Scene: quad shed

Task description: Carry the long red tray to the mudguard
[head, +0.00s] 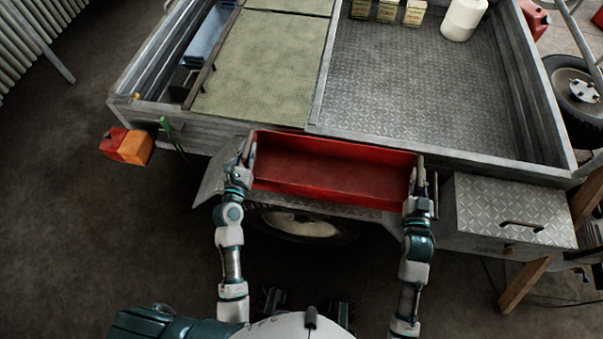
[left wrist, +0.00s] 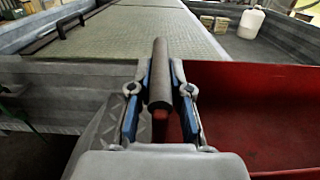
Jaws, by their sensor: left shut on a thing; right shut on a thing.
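The long red tray (head: 330,172) is empty and lies lengthwise along the trailer's near side, above the grey mudguard (head: 212,183). The tray hides most of the mudguard; whether they touch I cannot tell. My left gripper (head: 247,158) is shut on the tray's left end. In the left wrist view its fingers (left wrist: 160,105) close around a dark round handle, with the red tray (left wrist: 255,105) to the right. My right gripper (head: 421,180) is shut on the tray's right end. The tray looks roughly level.
The trailer bed (head: 420,90) is behind the tray, with small boxes (head: 387,11) and a white canister (head: 463,18) at its back. A metal toolbox (head: 508,215) is close to the right gripper. An orange-red lamp (head: 127,146) sticks out at left. A wheel (head: 305,225) shows below.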

